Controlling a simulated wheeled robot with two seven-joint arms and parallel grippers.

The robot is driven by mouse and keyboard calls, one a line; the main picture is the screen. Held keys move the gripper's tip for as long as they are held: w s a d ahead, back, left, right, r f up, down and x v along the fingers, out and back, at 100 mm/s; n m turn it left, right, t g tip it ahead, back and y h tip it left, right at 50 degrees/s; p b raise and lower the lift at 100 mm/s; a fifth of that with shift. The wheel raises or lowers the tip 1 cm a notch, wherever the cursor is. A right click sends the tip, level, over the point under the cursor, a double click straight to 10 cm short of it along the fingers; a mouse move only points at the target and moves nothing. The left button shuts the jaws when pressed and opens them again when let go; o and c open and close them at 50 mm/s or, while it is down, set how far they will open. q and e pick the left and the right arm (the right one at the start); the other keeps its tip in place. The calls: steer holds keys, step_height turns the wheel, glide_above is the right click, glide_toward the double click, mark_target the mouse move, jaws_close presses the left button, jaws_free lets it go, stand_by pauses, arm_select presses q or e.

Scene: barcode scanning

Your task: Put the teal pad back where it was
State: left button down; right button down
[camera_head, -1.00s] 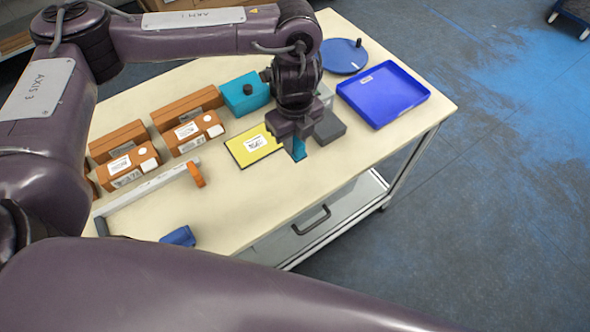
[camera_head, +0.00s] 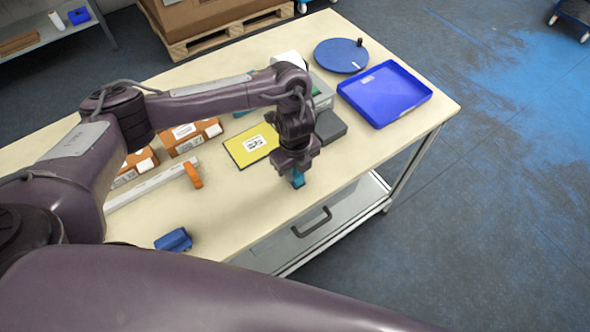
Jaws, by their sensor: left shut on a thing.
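The teal pad (camera_head: 298,180) shows as a small teal piece below my left gripper (camera_head: 296,172). The gripper is shut on it and hides most of it. It is over the front part of the cream table, in front of the grey block and to the right of the yellow pad. I cannot tell whether the pad touches the table. My right gripper is not in view.
A yellow pad (camera_head: 251,145) with a label and a dark grey block (camera_head: 330,126) lie near the gripper. A blue tray (camera_head: 384,94) and a round blue disc (camera_head: 341,56) are at the right. Labelled orange boxes (camera_head: 191,137), a long bar (camera_head: 152,186) and a blue item (camera_head: 174,240) are at the left.

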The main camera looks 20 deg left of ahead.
arm_select(q)
steer(key=shift+f, duration=0.1)
steer(key=c, duration=1.3)
jaws_free()
steer(key=shift+o, duration=0.2)
step_height(320, 180, up, 12)
steer(key=p, duration=0.1)
steer(key=shift+p, duration=0.35)
